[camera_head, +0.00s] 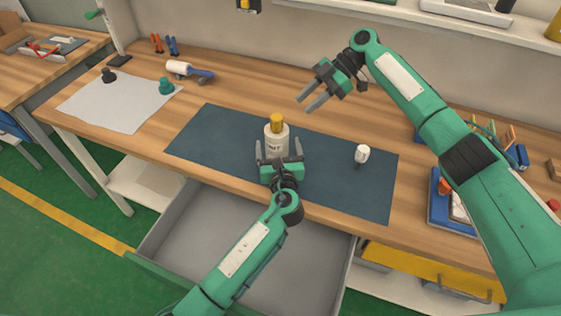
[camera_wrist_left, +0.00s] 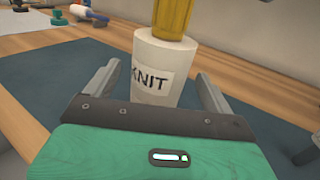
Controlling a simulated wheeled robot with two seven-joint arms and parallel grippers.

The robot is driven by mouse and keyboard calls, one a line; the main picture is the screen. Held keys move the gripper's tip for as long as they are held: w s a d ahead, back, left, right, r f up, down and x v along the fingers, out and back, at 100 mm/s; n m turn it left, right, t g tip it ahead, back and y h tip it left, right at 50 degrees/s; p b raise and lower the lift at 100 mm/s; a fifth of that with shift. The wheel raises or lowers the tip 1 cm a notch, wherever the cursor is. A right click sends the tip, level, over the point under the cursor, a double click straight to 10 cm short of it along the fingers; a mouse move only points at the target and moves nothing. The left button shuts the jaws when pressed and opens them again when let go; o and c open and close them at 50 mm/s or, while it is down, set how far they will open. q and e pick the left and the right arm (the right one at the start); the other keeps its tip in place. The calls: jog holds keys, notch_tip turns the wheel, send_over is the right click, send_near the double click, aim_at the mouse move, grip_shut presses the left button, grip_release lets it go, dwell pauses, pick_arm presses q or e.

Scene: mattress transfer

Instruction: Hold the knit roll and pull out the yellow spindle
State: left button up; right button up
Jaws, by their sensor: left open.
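The knit roll (camera_head: 275,141) is a white cylinder standing upright on the dark blue mat (camera_head: 205,135). In the left wrist view the roll (camera_wrist_left: 160,65) carries a label reading KNIT. The yellow spindle (camera_head: 276,121) sticks up from its top and also shows in the left wrist view (camera_wrist_left: 173,17). My left gripper (camera_head: 279,150) is open, with its fingers on either side of the roll's lower front and gaps showing. My right gripper (camera_head: 306,99) is open and empty, above and to the right of the roll, away from the spindle.
A small white-topped item (camera_head: 362,153) stands on the mat to the right. A grey sheet (camera_head: 115,105) with small dark and green pieces lies at left. An open drawer (camera_head: 200,235) juts out below the front edge. A blue tray (camera_head: 440,205) is at right.

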aim_at(276, 136)
pick_arm(q)
jog(key=shift+w+a, duration=0.15)
jog(key=shift+w, duration=1)
jog(key=shift+w+a, duration=0.1)
jog(key=shift+w, duration=1)
